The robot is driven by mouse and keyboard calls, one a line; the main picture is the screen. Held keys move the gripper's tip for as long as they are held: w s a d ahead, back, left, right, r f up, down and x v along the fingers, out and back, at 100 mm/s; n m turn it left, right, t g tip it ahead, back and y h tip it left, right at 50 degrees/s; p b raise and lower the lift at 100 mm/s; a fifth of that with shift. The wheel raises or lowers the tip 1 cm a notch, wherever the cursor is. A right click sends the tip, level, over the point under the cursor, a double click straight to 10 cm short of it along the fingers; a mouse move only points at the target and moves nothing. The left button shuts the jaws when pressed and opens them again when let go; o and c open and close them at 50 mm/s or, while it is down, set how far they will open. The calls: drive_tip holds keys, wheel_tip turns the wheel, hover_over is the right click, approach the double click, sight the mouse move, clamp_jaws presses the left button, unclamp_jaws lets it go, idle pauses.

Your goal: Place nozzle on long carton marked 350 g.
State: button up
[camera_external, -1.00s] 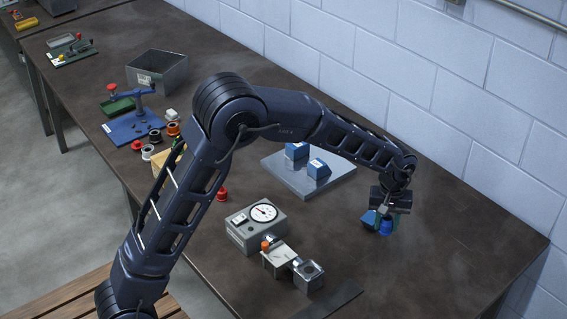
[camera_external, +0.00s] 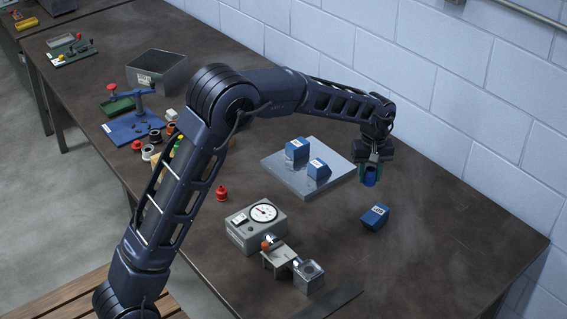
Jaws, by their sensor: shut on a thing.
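My gripper (camera_external: 370,167) is shut on a small blue rounded piece that looks like the nozzle (camera_external: 370,178). It holds it at the right edge of the grey plate; I cannot tell its exact height. A blue carton (camera_external: 375,217) with a white label lies on the bare table, below and apart from my gripper in the picture. Two more blue cartons with white labels, one farther back (camera_external: 297,149) and one nearer (camera_external: 318,170), stand on the grey plate (camera_external: 283,173). The label print is too small to read, so I cannot tell which is marked 350 g.
A grey gauge box (camera_external: 256,228) and a small metal fixture (camera_external: 308,275) stand at the front. A red piece (camera_external: 221,193) stands left of the plate. A blue stand (camera_external: 134,125) and an open grey bin (camera_external: 157,70) are farther back. The table's right side is clear.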

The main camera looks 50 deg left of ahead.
drive_tip(key=w+a+r+n, duration=0.15)
drive_tip(key=a+n, duration=0.25)
drive_tip(key=a, duration=1.3)
drive_tip(key=w+a+r+n, duration=0.1)
drive_tip(key=a+r+n, duration=0.15)
drive_tip(key=a, duration=1.45)
drive_tip(key=s+a+r+n, duration=0.1)
drive_tip(key=s+a+n, duration=0.3)
drive_tip(key=a, duration=0.6)
drive_tip(key=s+a+n, duration=0.1)
drive_tip(key=s+a, duration=0.4)
drive_tip(key=a, duration=0.6)
drive_tip(key=s+a+r+n, duration=0.1)
drive_tip(key=s+a+n, duration=0.3)
drive_tip(key=a, duration=0.6)
drive_tip(key=shift+m, duration=0.55)
drive_tip(key=f, duration=2)
drive_tip(key=shift+s+f, duration=0.1)
drive_tip(key=shift+s, duration=0.25)
drive_tip(key=o, duration=0.9)
drive_tip(key=shift+f, duration=0.15)
drive_tip(key=shift+o, duration=0.2)
wheel_tip(320, 180, up, 12)
drive_tip(key=shift+r, duration=0.2)
